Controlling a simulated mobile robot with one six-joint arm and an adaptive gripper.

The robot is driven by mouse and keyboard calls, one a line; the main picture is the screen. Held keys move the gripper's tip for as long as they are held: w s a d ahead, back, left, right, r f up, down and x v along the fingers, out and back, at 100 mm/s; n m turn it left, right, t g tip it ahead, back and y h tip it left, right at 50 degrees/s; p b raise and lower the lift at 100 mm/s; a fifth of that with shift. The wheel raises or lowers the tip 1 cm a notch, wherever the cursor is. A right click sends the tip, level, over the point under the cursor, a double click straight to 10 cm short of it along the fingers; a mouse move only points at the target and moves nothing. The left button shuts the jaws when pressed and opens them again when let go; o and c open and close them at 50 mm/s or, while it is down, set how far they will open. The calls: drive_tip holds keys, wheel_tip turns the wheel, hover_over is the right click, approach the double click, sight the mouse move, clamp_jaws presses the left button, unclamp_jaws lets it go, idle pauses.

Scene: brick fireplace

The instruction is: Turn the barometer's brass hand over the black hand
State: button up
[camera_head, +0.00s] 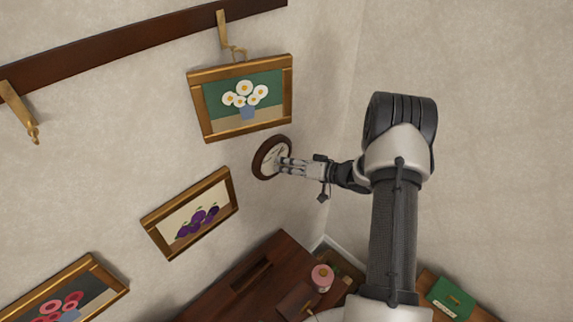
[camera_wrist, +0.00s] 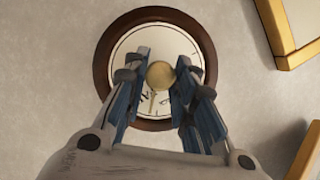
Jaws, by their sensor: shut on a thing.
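The barometer (camera_head: 258,161) is a round dial in a dark wooden rim on the wall, below the daisy picture. In the wrist view the barometer (camera_wrist: 200,42) faces me, with a white face and a round brass knob (camera_wrist: 160,74) at its centre. My gripper (camera_head: 284,164) reaches it from the right. In the wrist view my gripper (camera_wrist: 160,76) has its two fingertips on either side of the knob, shut on it. Thin dark marks and part of a brass-coloured hand (camera_wrist: 151,100) show below the knob. The fingers hide much of the dial, so I cannot tell how the hands line up.
A daisy picture (camera_head: 245,98), a plum picture (camera_head: 191,214) and a red flower picture (camera_head: 65,301) hang on the wall. A dark rail (camera_head: 130,37) with brass hooks runs above. A wooden table (camera_head: 262,283) with a pink jar (camera_head: 322,277) stands below. A green box (camera_head: 450,298) lies lower right.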

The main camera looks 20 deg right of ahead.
idle(0.3)
drive_tip(key=o, duration=1.1)
drive_tip(key=v, duration=1.2)
